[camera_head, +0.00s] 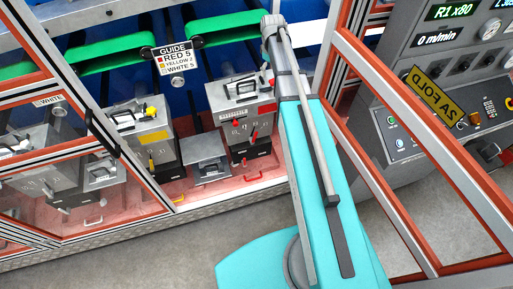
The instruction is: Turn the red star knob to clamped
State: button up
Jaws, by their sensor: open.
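A grey unit with red markings (225,106) stands in the open bay left of my arm. It has a black handle on top and small red parts on its front; one small red part (237,123) could be the red star knob, but it is too small to tell its shape or setting. My turquoise arm rises from the bottom to the top centre and passes close to the unit's right side. My gripper cannot be made out in this view.
A guide sign (173,59) hangs above the bay. A unit with yellow parts (143,139) stands to the left, with a low grey box (206,158) between. Orange-edged frames (385,165) and a control console (415,125) are on the right. Grey floor (165,255) is clear in front.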

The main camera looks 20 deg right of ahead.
jog(key=s+a+f+m+b, duration=0.3)
jog(key=s+a+f+b, duration=0.2)
jog(key=s+f+b, duration=0.3)
jog(key=s+a+f+m+b, duration=0.3)
jog(key=s+a+f+b, duration=0.3)
jog(key=s+f+b, duration=0.3)
jog(key=shift+s+a+f, duration=0.3)
jog(key=shift+s+f, duration=0.3)
jog(key=shift+s, duration=1.2)
